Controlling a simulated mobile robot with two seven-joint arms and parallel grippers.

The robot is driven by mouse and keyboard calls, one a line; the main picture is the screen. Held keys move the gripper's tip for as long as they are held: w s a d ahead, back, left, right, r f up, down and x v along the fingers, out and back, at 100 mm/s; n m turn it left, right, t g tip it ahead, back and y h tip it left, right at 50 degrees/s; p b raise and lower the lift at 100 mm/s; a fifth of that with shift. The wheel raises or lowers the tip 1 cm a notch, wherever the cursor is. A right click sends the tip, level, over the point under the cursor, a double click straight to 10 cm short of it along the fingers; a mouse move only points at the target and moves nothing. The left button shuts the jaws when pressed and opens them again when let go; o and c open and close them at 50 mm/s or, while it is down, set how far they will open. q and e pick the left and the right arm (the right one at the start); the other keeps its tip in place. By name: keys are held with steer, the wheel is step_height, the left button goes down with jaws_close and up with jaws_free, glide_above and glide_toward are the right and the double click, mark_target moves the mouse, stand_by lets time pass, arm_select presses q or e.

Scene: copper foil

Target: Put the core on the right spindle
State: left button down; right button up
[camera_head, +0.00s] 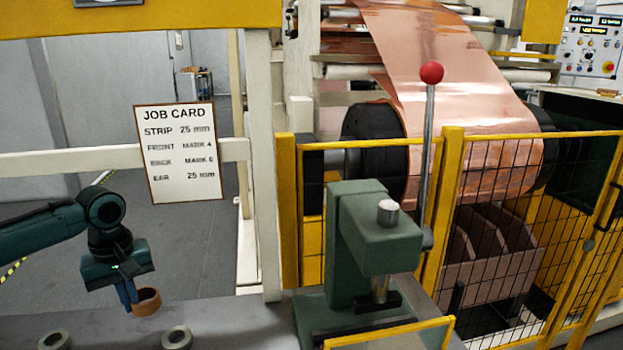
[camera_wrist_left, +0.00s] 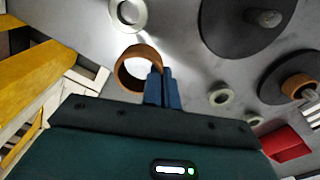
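The core, a short brown ring (camera_head: 147,302), is at the lower left of the head view, above the grey table. My left gripper (camera_head: 127,293) has its blue fingers close together on the core's wall; the grip also shows in the left wrist view (camera_wrist_left: 160,86), with the core (camera_wrist_left: 128,73) sticking out to the left. In the wrist view, a dark round disc (camera_wrist_left: 222,22) carries a bare metal spindle (camera_wrist_left: 268,18). A second dark disc (camera_wrist_left: 272,78) at the right edge has another brown ring (camera_wrist_left: 299,86) around its middle. I cannot tell which is the right spindle. My right gripper is not in view.
Grey metal rings (camera_head: 177,338) lie on the table (camera_head: 235,312). A green press (camera_head: 375,235) with a red-knobbed lever (camera_head: 431,72) stands to the right. A yellow mesh guard (camera_head: 500,190) fronts the copper foil machine. A red block (camera_wrist_left: 287,145) shows in the wrist view.

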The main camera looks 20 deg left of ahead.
arm_select(q)
step_height(320, 180, up, 5)
steer(key=p, duration=0.3)
steer(key=shift+f+p, duration=0.1)
steer(key=shift+p, duration=0.3)
steer(key=shift+r+p, duration=0.3)
steer(key=shift+r, duration=0.05)
steer(key=shift+r+p, duration=0.4)
steer(key=d+f+m+b, duration=0.1)
steer(key=d+m, duration=0.4)
steer(key=d, duration=1)
steer(key=w+d+f+m, duration=0.1)
steer(key=d+f+m, duration=0.2)
steer(key=d, duration=1.1)
steer(key=m, duration=0.3)
steer(key=shift+d+b, duration=0.35)
steer(key=shift+b, duration=0.05)
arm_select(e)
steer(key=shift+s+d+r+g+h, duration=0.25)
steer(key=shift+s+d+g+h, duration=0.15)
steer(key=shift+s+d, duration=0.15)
arm_select(q)
steer(key=shift+w, duration=0.15)
